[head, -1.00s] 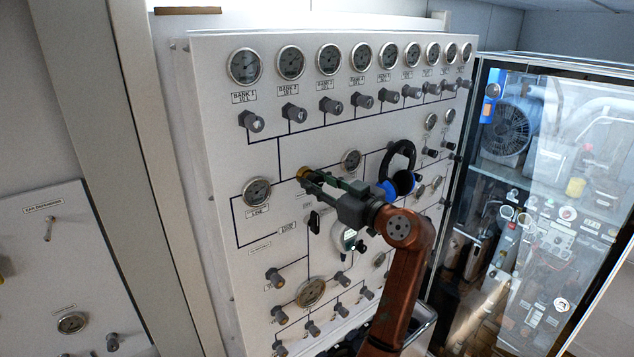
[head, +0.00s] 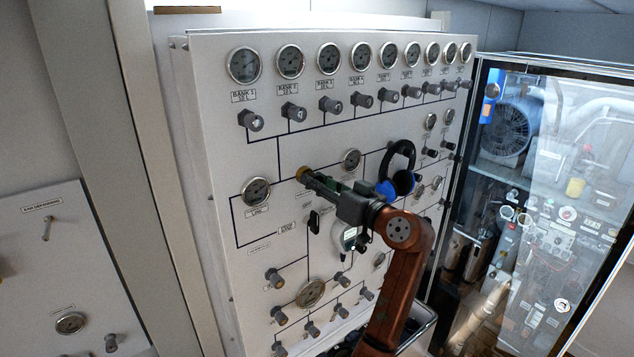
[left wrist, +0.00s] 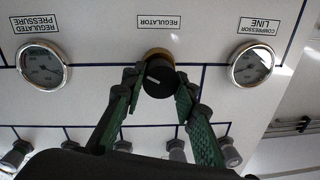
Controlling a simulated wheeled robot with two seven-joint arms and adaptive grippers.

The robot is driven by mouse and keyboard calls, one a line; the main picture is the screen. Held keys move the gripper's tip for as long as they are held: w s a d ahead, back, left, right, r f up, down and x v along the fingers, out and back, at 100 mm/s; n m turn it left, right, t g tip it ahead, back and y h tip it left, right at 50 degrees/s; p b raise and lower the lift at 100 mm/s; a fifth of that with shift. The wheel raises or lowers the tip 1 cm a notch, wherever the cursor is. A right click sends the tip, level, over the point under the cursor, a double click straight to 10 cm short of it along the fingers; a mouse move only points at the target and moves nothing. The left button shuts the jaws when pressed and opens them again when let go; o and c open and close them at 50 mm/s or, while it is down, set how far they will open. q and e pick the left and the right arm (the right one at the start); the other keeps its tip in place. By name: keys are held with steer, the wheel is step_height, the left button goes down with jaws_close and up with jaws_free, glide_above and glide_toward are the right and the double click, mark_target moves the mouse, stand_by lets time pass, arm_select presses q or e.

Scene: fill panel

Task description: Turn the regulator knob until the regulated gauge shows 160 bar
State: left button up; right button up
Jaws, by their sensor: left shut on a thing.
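The regulator knob (left wrist: 159,78) is black with a white mark and a brass collar, below the upside-down REGULATOR label in the left wrist view. Its brass part (head: 303,174) shows in the head view. My left gripper (left wrist: 161,84) has its green fingers on both sides of the knob, shut on it; it also shows in the head view (head: 310,179). The regulated pressure gauge (left wrist: 43,66) is at left in the wrist view, and right of the knob in the head view (head: 351,160). Its reading is too small to tell. My right gripper is not in view.
The compressor line gauge (left wrist: 251,65) is on the knob's other side. A blue and black headset (head: 402,172) hangs close to my left wrist. Rows of gauges and small valve knobs cover the white panel (head: 215,110). A glass-fronted cabinet (head: 560,150) stands at right.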

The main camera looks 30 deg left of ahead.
arm_select(q)
steer(key=o, duration=1.1)
steer(key=shift+o, duration=0.2)
steer(key=shift+d, duration=0.1)
steer(key=v, duration=1.2)
steer(key=shift+w, duration=0.1)
stand_by(0.8)
